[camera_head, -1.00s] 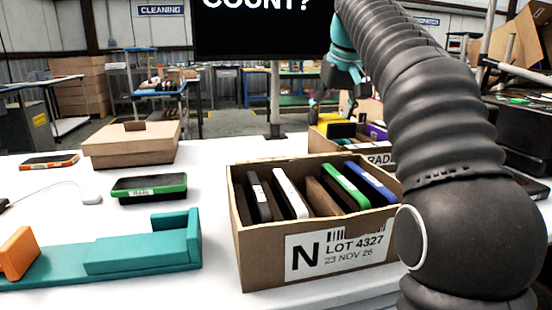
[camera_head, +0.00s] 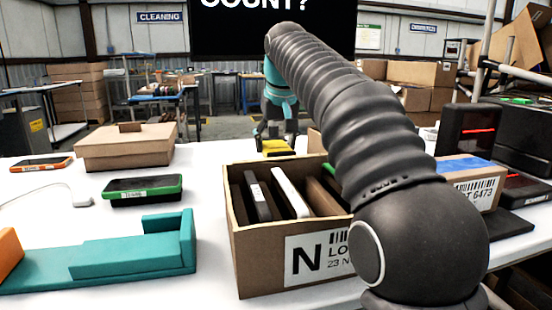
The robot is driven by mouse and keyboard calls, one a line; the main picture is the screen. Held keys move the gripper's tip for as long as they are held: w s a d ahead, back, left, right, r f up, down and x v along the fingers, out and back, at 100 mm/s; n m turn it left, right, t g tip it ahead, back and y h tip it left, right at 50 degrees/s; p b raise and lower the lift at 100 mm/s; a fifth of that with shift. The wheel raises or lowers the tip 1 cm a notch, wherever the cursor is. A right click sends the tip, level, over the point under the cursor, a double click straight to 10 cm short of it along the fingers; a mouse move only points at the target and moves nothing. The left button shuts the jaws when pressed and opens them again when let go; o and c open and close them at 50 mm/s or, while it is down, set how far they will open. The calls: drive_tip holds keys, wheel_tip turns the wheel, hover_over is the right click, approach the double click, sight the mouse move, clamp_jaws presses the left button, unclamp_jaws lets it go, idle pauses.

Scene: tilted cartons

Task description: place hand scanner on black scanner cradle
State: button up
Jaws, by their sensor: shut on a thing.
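My gripper (camera_head: 277,136) is beyond the open carton, near the picture's middle, pointing down. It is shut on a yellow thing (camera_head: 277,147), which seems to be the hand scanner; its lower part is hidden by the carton. At the right, a black device with a red light and a white label (camera_head: 522,188) lies low on the table; it may be the scanner cradle, but I cannot tell for sure. My gripper is well to the left of it and apart from it.
The lot carton (camera_head: 262,255) holds several upright devices. A black upright unit with a red line (camera_head: 468,130) stands behind a blue-topped carton (camera_head: 478,188) at the right. A teal stand (camera_head: 130,255), a green-edged phone (camera_head: 143,190) and a closed carton (camera_head: 125,147) are left.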

sight(277, 146)
drive_tip(key=shift+f+b, duration=0.5)
drive_tip(key=shift+f, duration=1.2)
drive_tip(key=shift+f, duration=0.1)
drive_tip(key=shift+f, duration=0.1)
drive_tip(key=o, duration=1)
drive_tip(key=p+v, duration=0.3)
drive_tip(key=v, duration=0.9)
drive_tip(key=shift+w, duration=0.1)
